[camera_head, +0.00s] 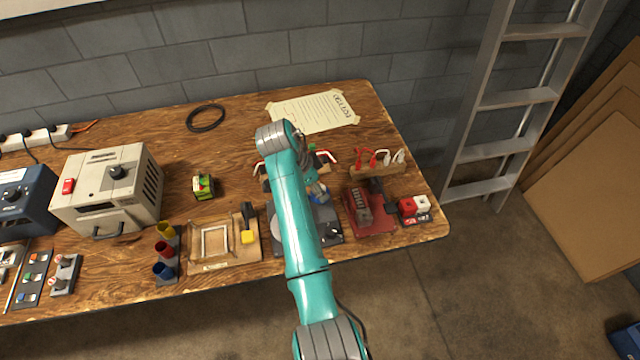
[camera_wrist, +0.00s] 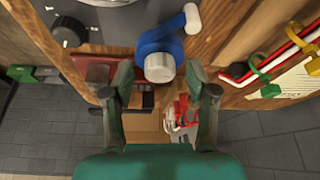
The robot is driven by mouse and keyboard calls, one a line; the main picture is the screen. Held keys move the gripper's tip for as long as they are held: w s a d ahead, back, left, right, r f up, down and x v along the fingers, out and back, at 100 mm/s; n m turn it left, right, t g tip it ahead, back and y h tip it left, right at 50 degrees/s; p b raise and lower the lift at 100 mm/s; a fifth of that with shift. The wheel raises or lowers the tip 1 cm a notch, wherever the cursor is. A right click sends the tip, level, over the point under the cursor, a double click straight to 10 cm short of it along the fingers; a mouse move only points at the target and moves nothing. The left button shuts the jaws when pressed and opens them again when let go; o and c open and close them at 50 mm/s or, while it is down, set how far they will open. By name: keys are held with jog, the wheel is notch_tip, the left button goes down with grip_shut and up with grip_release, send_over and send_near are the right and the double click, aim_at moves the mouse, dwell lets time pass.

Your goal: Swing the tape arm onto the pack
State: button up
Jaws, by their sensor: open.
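In the wrist view, a blue part with a round white knob (camera_wrist: 160,66) sits on a grey housing (camera_wrist: 115,18). A white-ended lever (camera_wrist: 191,18) sticks up at its right. I take this to be the tape arm, but cannot be sure. My gripper (camera_wrist: 160,72) is open, its two fingers either side of the knob; whether they touch it I cannot tell. In the head view my arm hides most of that station, and only a bit of blue (camera_head: 322,192) shows beside it. A small green, red and yellow block (camera_head: 203,186) stands on the bench; I cannot tell if it is the pack.
A wooden frame tray (camera_head: 212,262), coloured cups (camera_head: 165,250) and a beige machine (camera_head: 108,200) stand left. Coloured hooks (camera_wrist: 265,75) lie right in the wrist view. A ladder (camera_head: 515,98) stands beyond the bench.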

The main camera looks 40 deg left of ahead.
grip_shut()
jog(key=n, duration=0.2)
jog(key=n+y, duration=0.1)
jog(key=n, duration=0.1)
jog(key=n+y, duration=0.1)
jog(key=shift+d+n+t, duration=0.25)
jog(key=shift+n+t, duration=0.05)
jog(key=shift+n, duration=0.1)
jog(key=n+y, duration=0.1)
jog(key=n, duration=0.2)
jog(key=n+y, duration=0.1)
jog(key=n, duration=0.1)
jog(key=shift+d+n, duration=0.2)
jog(key=shift+n, duration=0.2)
jog(key=shift+n+y, duration=0.3)
grip_release()
